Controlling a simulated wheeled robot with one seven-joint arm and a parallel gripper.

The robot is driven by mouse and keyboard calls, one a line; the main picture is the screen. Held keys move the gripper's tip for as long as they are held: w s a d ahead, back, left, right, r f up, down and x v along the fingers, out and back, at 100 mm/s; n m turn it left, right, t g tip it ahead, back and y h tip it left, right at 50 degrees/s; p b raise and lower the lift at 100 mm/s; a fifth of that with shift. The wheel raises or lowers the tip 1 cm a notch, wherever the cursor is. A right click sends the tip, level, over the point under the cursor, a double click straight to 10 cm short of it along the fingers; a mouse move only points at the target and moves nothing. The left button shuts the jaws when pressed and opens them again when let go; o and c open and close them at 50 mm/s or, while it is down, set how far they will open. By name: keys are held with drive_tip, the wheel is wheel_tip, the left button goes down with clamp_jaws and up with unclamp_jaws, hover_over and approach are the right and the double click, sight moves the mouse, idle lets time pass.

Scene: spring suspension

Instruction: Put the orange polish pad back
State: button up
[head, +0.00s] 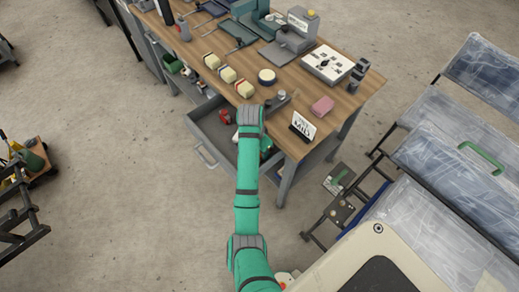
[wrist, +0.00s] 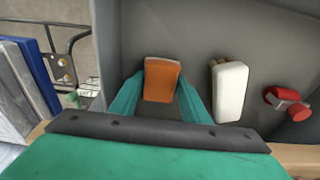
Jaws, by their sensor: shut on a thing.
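The orange polish pad (wrist: 162,82) sits between the two teal fingers of my gripper (wrist: 161,78) in the wrist view, and the gripper is shut on it. Below it is the grey floor of the open drawer (head: 203,128). I cannot tell whether the pad touches the drawer floor. In the head view my arm hides the pad and most of the gripper, which is over the drawer's right part.
A white block (wrist: 230,91) lies right of the pad in the drawer, with a red part (wrist: 288,102) farther right.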

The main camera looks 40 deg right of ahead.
drive_tip(key=shift+f, duration=0.1)
drive_tip(key=o, duration=0.9)
drive_tip(key=shift+o, duration=0.2)
